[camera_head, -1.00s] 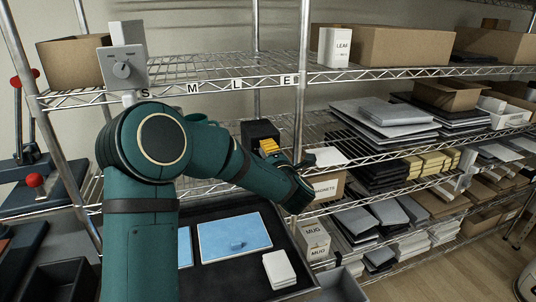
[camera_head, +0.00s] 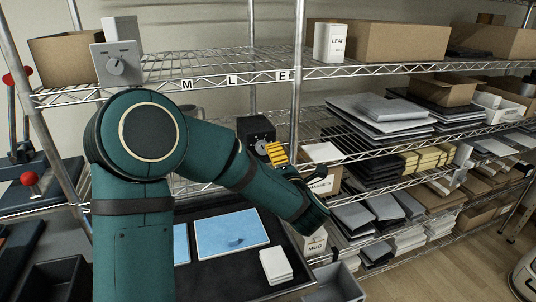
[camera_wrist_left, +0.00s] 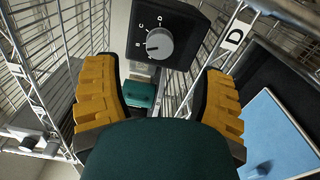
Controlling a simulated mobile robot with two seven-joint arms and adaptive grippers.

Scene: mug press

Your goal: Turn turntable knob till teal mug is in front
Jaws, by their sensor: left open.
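A black box (camera_head: 255,128) with a round grey knob (camera_head: 262,145) stands on the middle wire shelf. My left gripper (camera_head: 277,154) has yellow finger pads and is open in front of the box. In the wrist view the knob lies ahead, above the gap between the fingers (camera_wrist_left: 158,75), not gripped. A small teal thing (camera_wrist_left: 140,94) shows beyond the fingers; I cannot tell whether it is the teal mug. My right gripper is out of view.
A grey box with a dial (camera_head: 118,66) stands on the upper shelf. Wire shelf edges (camera_head: 215,79) and a metal post (camera_head: 298,90) are close to the left arm. A dark tray with a blue mat (camera_head: 231,234) and white stack (camera_head: 276,266) lies below.

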